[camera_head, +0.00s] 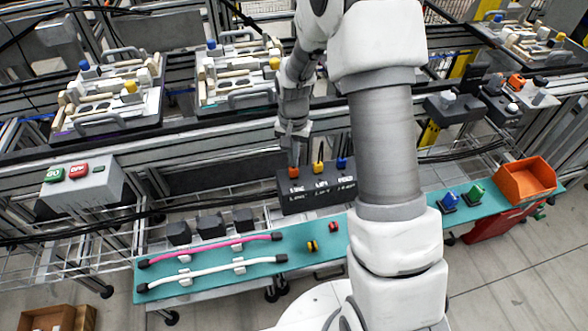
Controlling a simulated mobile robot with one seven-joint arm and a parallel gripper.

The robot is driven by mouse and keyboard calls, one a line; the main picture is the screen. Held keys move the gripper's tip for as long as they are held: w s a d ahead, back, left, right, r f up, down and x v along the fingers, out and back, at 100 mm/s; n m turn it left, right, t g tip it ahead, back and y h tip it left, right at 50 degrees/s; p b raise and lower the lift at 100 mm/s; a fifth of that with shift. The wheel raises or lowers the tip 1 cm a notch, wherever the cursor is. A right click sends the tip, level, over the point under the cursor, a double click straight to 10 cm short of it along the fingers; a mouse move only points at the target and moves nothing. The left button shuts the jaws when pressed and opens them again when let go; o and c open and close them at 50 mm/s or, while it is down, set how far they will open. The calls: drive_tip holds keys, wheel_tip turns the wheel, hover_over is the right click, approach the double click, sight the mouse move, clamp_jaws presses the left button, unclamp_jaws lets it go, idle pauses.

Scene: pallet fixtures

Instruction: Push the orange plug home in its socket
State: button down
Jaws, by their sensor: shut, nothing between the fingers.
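The orange plug (294,172) stands upright at the left end of a dark socket block (318,198), at the back edge of the teal shelf. My gripper (294,163) points down directly above the orange plug, shut and empty, with its tips at or very near the plug's top. I cannot tell whether they touch. How deep the plug sits in its socket is too small to see. A yellow plug (318,167) and a blue plug (342,163) stand in the same block to the right.
The teal shelf (215,263) holds a pink cable (210,248), a white cable (212,272), small red and yellow pieces, blue and green parts and an orange bin (524,180). Black blocks (211,226) stand left of the socket block. My arm hides the shelf's middle.

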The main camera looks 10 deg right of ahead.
drive_tip(key=shift+r+p, duration=1.85)
drive_tip(key=shift+r, duration=1.1)
drive_tip(key=s+r+n+t+p, duration=0.1)
drive_tip(key=s+r, duration=0.3)
drive_tip(key=r, duration=0.6)
drive_tip(key=s+r+n+t+p, duration=0.15)
drive_tip(key=s+r, duration=0.25)
drive_tip(key=r, duration=0.5)
drive_tip(key=s+r+n+t+p, duration=0.1)
drive_tip(key=s+r, duration=0.4)
drive_tip(key=s, duration=0.2)
drive_tip(key=s+r+n+t+p, duration=0.1)
drive_tip(key=s+r+n+t, duration=0.1)
drive_tip(key=s+r, duration=0.3)
drive_tip(key=s, duration=0.3)
drive_tip(key=shift+s, duration=0.2)
drive_tip(key=shift+d, duration=0.1)
